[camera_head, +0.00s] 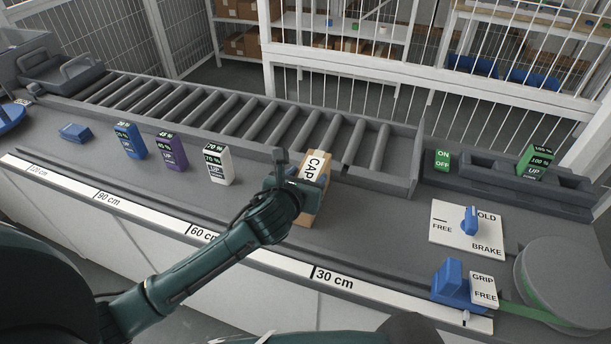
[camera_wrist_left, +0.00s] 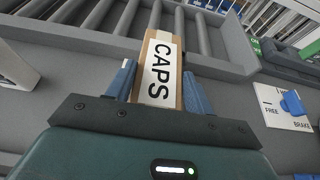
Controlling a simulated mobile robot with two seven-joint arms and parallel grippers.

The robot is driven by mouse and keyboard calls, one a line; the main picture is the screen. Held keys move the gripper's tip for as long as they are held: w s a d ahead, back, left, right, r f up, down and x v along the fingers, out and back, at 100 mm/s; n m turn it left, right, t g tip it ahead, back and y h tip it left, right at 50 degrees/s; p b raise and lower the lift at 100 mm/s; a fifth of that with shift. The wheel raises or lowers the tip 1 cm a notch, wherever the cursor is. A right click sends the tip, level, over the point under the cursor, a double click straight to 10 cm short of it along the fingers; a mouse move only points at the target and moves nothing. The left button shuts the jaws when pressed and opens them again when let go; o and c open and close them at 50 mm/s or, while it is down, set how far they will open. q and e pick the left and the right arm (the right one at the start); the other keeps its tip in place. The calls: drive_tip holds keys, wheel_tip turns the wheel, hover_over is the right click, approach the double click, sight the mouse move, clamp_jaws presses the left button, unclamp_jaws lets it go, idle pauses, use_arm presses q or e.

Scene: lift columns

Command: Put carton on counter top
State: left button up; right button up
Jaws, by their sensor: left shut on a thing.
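The carton (camera_head: 313,199) is a brown box with a white label reading CAPS. It stands on the grey counter top (camera_head: 270,235), in front of the roller track, though I cannot tell whether its base touches the counter. My left gripper (camera_head: 293,180) is shut on it, coming from the left and partly hiding it. In the left wrist view the carton (camera_wrist_left: 160,73) sits between the two blue fingers, its label facing up to the camera. My right gripper is not in view.
The roller conveyor (camera_head: 225,115) runs along the back. Blue (camera_head: 130,139), purple (camera_head: 171,151) and white (camera_head: 218,164) boxes stand to the left. A brake plate (camera_head: 466,230) and a blue grip block (camera_head: 451,283) lie to the right. A ruler strip (camera_head: 340,281) lines the front edge.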

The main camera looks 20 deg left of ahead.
use_arm(q)
drive_tip(key=o, duration=1.6)
drive_tip(key=shift+f, duration=0.1)
drive_tip(key=shift+c, duration=0.2)
drive_tip(key=shift+s+r, duration=0.1)
drive_tip(key=shift+r, duration=0.1)
drive_tip(key=v, duration=1.1)
drive_tip(key=shift+s+r, duration=0.2)
drive_tip(key=shift+s, duration=0.15)
